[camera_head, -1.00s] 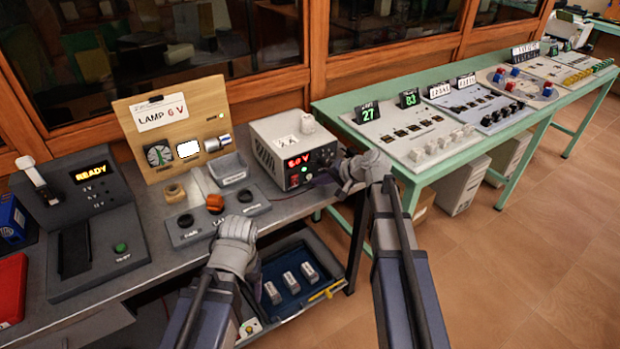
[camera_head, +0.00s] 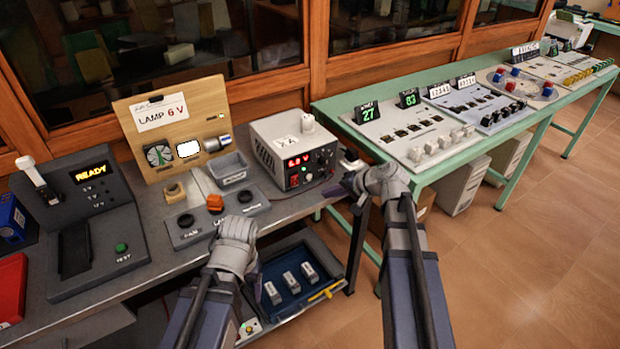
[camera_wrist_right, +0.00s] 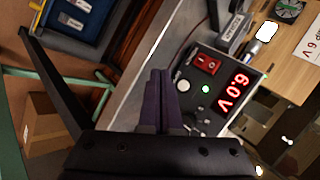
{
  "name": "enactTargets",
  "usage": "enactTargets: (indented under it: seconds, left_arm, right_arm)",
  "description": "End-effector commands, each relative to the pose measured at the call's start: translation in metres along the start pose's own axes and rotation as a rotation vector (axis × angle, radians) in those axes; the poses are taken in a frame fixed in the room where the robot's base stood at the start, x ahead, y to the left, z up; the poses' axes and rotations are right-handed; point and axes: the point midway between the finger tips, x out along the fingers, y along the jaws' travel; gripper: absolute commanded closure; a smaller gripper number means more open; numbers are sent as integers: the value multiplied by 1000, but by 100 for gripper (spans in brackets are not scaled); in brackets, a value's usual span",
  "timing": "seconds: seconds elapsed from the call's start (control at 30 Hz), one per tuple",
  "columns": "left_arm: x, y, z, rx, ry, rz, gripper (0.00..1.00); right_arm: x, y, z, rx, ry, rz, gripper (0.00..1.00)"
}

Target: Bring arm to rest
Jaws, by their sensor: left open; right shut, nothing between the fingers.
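My right gripper (camera_head: 342,186) is just to the right of the power supply's front face and apart from it. In the right wrist view its two dark fingers (camera_wrist_right: 162,85) are together, with nothing between them. My left gripper (camera_head: 240,228) hangs over the front edge of the grey bench, above the open drawer. It is open, though its fingers are largely hidden behind the hand. The power supply (camera_head: 280,142) reads 6.0 V in red, with a green light lit; its display (camera_wrist_right: 234,92) also shows in the right wrist view.
A wooden lamp panel (camera_head: 205,100) stands at the back of the bench. A control strip with an orange switch (camera_head: 215,202) lies before it. The blue-lined drawer (camera_head: 318,262) is open with several small blocks in it.

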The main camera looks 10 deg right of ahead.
Motion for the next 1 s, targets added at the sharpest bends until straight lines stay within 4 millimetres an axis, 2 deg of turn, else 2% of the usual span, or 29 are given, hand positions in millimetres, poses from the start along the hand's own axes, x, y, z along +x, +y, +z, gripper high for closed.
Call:
enactTargets:
  seconds: [0.33, 0.43, 0.47, 0.53, 0.63, 0.7, 0.8, 0.9, 1.0]
  left_arm:
    - [0, 0, 0, 0, 0, 0, 29]
    - [-6, -1, 0, 0, 0, 0, 29]
    - [-10, -1, 1, 0, 0, 0, 29]
    - [-21, -2, 1, 0, 0, 0, 29]
    - [-42, -4, 2, 0, 0, 0, 29]
    - [-56, -5, 3, 0, 0, 0, 29]
    - [-73, -7, 4, 0, 0, 0, 29]
    - [-88, -8, 5, -1, 0, 0, 29]
    - [-98, -9, 6, -1, 0, 0, 29]
  right_arm:
    - [0, -1, 0, -1, -1, 1, 100]
    - [2, -7, 12, -30, -27, 22, 100]
    - [4, -10, 21, -50, -44, 39, 100]
    - [7, -21, 49, -121, -106, 97, 100]
    - [9, -34, 104, -269, -224, 222, 100]
    - [4, -39, 143, -385, -308, 322, 100]
    - [-9, -42, 187, -542, -409, 460, 100]
    - [-26, -42, 218, -677, -483, 585, 100]
    - [-42, -43, 237, -782, -531, 684, 100]
